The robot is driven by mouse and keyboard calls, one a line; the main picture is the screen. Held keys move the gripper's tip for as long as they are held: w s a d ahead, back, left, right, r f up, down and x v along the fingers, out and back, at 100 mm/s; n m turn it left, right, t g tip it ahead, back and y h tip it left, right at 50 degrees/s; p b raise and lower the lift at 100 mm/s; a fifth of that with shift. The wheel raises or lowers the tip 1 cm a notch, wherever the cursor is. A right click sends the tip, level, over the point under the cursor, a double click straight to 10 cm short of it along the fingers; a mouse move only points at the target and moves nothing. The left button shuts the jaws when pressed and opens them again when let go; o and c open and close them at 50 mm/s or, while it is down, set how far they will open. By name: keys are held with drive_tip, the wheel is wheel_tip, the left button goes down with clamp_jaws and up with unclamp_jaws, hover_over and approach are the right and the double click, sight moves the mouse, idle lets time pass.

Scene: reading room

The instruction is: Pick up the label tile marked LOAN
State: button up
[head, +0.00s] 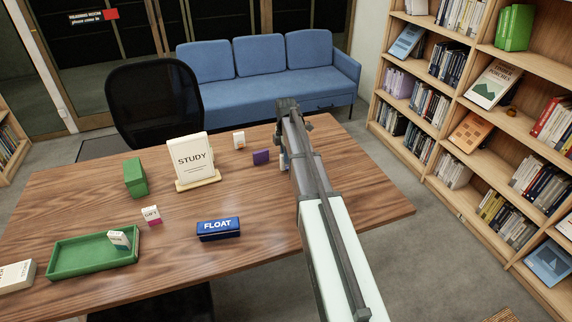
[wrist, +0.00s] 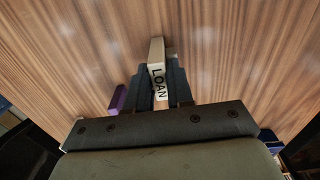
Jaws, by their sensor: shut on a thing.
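The label tile marked LOAN (wrist: 158,82) shows in the wrist view between the two dark fingers of my gripper (wrist: 161,88). My gripper is shut on it, and the black lettering faces the camera. In the head view my arm hides most of the tile; a small pale and blue piece (head: 283,161) shows at the arm's left edge. I cannot tell whether the tile touches the table.
The wooden table (head: 250,205) holds a purple block (head: 261,157), a small white and orange tile (head: 239,140), a STUDY sign (head: 194,160), a green box (head: 135,177), a blue FLOAT block (head: 218,229), a GIFT tile (head: 151,215) and a green tray (head: 75,264) with a tile in it.

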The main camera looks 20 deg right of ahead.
clamp_jaws()
drive_tip(key=shift+r, duration=0.1)
